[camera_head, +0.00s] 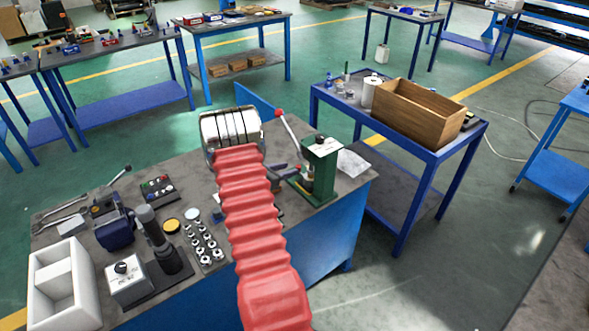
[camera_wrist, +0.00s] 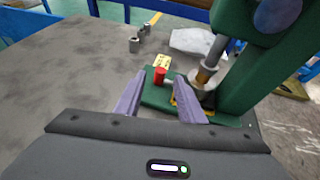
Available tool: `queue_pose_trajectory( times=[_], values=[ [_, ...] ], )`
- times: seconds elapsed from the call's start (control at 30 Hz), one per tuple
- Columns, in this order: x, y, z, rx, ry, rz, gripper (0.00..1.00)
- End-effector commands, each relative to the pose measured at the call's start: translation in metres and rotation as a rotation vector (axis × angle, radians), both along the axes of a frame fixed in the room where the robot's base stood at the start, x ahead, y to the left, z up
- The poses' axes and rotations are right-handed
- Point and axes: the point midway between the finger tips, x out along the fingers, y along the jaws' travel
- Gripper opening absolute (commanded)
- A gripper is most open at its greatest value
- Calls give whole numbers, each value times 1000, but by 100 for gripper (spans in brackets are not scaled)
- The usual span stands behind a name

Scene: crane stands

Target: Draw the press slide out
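The green press (camera_head: 322,168) stands at the right end of the workbench, its red-tipped lever leaning up to the left. In the wrist view the press (camera_wrist: 243,60) fills the right side, its metal ram (camera_wrist: 211,62) over the base. A small red knob (camera_wrist: 160,76) shows at the base's left side, with a short pale rod running right toward a yellow-edged part under the ram. My gripper (camera_wrist: 158,82) is open, its purple fingers either side of the knob in the picture. Whether they touch it I cannot tell. In the head view my arm hides part of the gripper.
The bench also bears a vice (camera_head: 111,224), a dark cylinder stand (camera_head: 160,245), a tray of small fittings (camera_head: 203,243) and a white box (camera_head: 62,287). A blue table with a wooden crate (camera_head: 418,110) stands behind the press. Small metal pieces (camera_wrist: 138,41) lie beyond my gripper.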

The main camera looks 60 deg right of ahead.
Motion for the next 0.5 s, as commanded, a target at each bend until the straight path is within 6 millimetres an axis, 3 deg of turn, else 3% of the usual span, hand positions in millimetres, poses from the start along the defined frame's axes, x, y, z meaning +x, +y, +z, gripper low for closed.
queue_pose_trajectory(
  times=[0.2, 0.5],
  values=[
    [-9, -30, -13, 0, 1, -2, 36],
    [-13, -45, -20, 0, 1, 1, 36]
  ],
)
